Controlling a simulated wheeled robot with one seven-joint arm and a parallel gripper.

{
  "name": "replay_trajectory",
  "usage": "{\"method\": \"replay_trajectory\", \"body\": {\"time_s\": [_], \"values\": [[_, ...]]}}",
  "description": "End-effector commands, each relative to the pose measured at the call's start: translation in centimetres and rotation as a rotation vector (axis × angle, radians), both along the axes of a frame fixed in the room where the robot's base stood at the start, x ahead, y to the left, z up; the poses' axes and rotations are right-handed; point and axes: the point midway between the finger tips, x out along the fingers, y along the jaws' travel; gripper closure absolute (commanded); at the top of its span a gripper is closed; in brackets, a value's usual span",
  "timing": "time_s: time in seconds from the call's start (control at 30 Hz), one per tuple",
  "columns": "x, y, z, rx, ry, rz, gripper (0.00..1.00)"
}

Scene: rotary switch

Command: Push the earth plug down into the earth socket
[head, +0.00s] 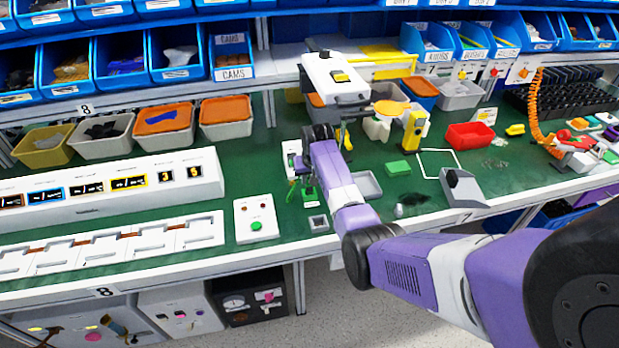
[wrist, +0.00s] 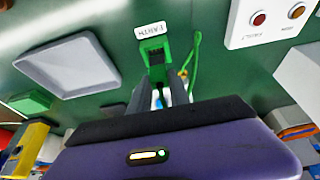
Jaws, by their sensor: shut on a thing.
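The earth socket (wrist: 155,45) is a small green block below a white label reading EARTH, near the top middle of the wrist view. In the head view the green socket area (head: 309,194) is on the green bench, partly hidden by my arm. My gripper (wrist: 160,88) points at the socket, its fingertips close to its near side. It is shut on the earth plug, which is mostly hidden between the fingers. A green cable (wrist: 194,58) loops up on the right of the fingers. I cannot tell how deep the plug sits.
A grey tray (wrist: 75,68) lies left of the socket in the wrist view. A white panel with red and orange buttons (wrist: 275,20) is at the upper right. A white box with a green button (head: 256,218) stands left of my gripper in the head view.

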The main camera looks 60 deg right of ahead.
Motion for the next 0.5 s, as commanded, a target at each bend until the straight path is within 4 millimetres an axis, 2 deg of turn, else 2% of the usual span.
{"method": "replay_trajectory", "body": {"time_s": [0.5], "values": [[0.01,-0.01,-0.72,0.000,0.000,0.000,1.00]]}}
